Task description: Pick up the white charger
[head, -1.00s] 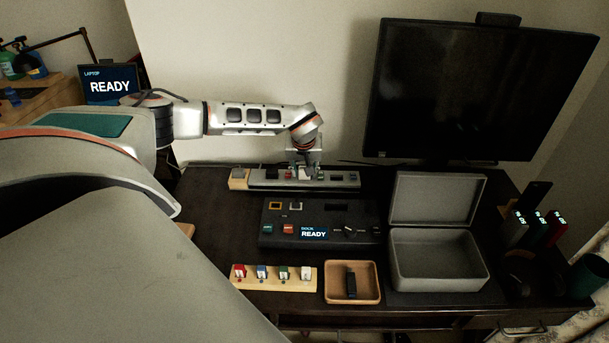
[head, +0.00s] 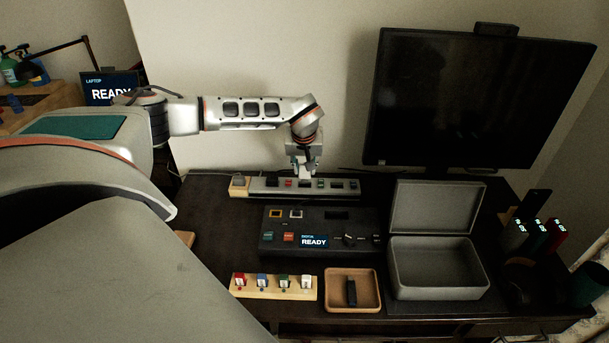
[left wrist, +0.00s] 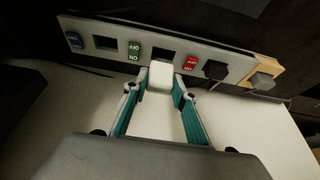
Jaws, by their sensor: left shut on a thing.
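The white charger (left wrist: 160,76) is a small pale block between the fingertips of my left gripper (left wrist: 158,92) in the left wrist view. The fingers, with teal inner pads, are shut on it. A dark open socket of the grey power strip (left wrist: 105,43) shows just beyond the charger, between a green and a red switch. In the head view my left gripper (head: 303,168) points down over the middle of the power strip (head: 262,187), and the charger is too small to make out there. My right gripper is not in view.
A black dock (head: 275,242) reading READY lies in front of the strip. A wooden rack (head: 273,293) with several coloured pieces, a wooden tray (head: 372,304) holding a black item, and an open grey case (head: 440,291) stand nearby. A monitor (head: 470,100) stands behind.

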